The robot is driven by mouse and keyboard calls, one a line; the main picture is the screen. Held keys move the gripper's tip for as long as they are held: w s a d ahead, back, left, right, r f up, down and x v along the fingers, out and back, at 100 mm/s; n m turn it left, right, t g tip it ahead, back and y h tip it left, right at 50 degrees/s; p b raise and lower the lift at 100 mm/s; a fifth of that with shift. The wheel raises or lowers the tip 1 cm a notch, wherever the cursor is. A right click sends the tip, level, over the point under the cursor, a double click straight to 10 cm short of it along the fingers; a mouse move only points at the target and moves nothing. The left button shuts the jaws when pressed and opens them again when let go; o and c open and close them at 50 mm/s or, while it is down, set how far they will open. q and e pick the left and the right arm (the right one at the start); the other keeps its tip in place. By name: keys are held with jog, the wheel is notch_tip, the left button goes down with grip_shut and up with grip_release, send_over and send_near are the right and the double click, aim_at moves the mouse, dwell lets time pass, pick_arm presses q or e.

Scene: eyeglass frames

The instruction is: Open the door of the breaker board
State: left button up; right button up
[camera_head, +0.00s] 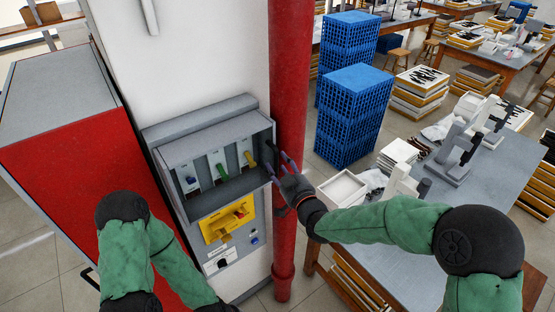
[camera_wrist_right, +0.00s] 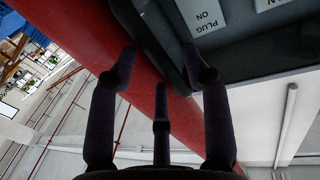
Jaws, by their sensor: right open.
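The grey breaker board (camera_head: 222,118) is fixed to a white column. Its upper box shows several levers, among them a green lever (camera_head: 222,171) and a yellow lever (camera_head: 250,159). I cannot tell whether a clear door covers the box front. My right gripper (camera_head: 274,172) is at the box's right edge, fingers apart. In the right wrist view its open fingers (camera_wrist_right: 165,70) point at the dark edge of the board (camera_wrist_right: 260,58), beside a label reading "PLUG ON" (camera_wrist_right: 204,16). Contact cannot be told. My left gripper is out of view.
A red pipe (camera_head: 291,80) runs close behind my right gripper. A red cabinet (camera_head: 80,180) stands left of the column. Below the levers is a yellow panel (camera_head: 210,229) with a switch. Blue crates (camera_head: 350,115) and a worktable (camera_head: 395,245) stand to the right.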

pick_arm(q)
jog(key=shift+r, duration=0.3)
pick_arm(e)
jog(key=shift+x, duration=1.1)
grip_shut()
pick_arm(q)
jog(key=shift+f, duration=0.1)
pick_arm(e)
jog(key=shift+s, duration=0.1)
